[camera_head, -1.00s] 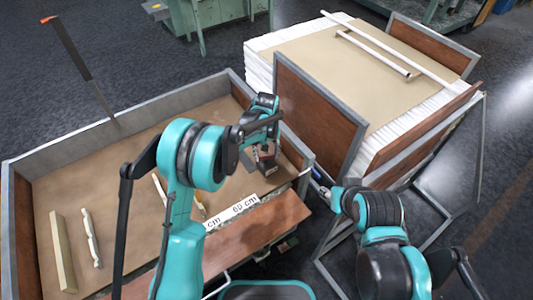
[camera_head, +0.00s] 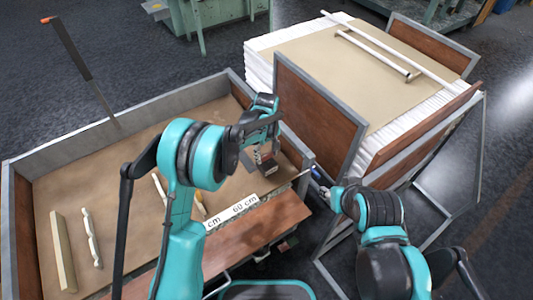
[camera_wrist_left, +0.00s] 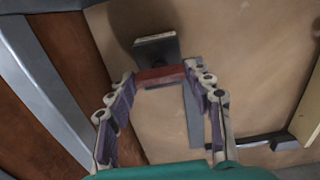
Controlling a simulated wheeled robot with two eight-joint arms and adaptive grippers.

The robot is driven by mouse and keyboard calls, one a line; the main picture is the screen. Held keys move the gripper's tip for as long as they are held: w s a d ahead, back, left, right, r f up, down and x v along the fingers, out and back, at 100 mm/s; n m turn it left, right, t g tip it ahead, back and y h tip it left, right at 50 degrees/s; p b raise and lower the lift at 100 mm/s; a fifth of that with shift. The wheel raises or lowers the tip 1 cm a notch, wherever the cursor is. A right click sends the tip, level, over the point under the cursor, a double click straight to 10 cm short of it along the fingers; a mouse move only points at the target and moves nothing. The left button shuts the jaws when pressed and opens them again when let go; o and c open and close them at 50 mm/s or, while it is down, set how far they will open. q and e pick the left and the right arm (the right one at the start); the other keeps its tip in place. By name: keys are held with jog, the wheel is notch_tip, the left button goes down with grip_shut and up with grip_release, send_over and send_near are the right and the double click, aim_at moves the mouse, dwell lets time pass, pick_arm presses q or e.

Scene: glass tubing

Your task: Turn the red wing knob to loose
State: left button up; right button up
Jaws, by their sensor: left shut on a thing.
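The red wing knob (camera_wrist_left: 160,76) shows in the left wrist view as a short red bar beside a dark square plate (camera_wrist_left: 156,48). My left gripper (camera_wrist_left: 160,73) has its two fingers at the ends of the red bar and is shut on it. In the head view my left gripper (camera_head: 262,150) points down over the right part of the bench tray, at a small dark red block (camera_head: 269,165). The fingers partly hide the block there. My right gripper (camera_head: 321,182) is near the bench's right corner. It is small and its jaws cannot be made out.
A measuring strip (camera_head: 232,212) lies along the front edge. Pale glass-like pieces (camera_head: 92,238) and a wooden bar (camera_head: 62,250) lie at the left. A cart with stacked sheets (camera_head: 350,85) stands to the right.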

aim_at(266, 155)
pick_arm(q)
jog(key=o, duration=1.1)
jog(key=shift+o, duration=0.2)
notch_tip(266, 155, up, 12)
jog(key=shift+s+f, duration=0.1)
